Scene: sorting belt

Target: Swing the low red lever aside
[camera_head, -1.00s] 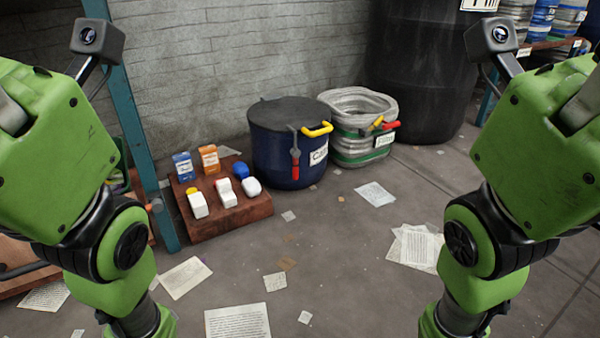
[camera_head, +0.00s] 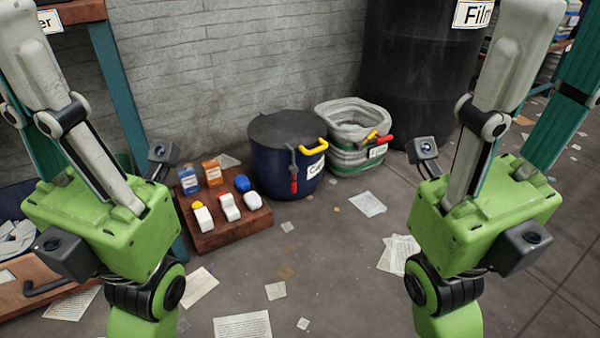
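The low red lever (camera_head: 294,186) hangs straight down on the front of a dark blue drum (camera_head: 268,170) with a grey lid. It joins a grey metal strip (camera_head: 292,158), and a yellow handle (camera_head: 311,145) sits above it to the right. My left gripper (camera_head: 105,220) is at the left, well apart from the drum. My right gripper (camera_head: 480,220) is at the right, also apart from it. Neither touches the lever.

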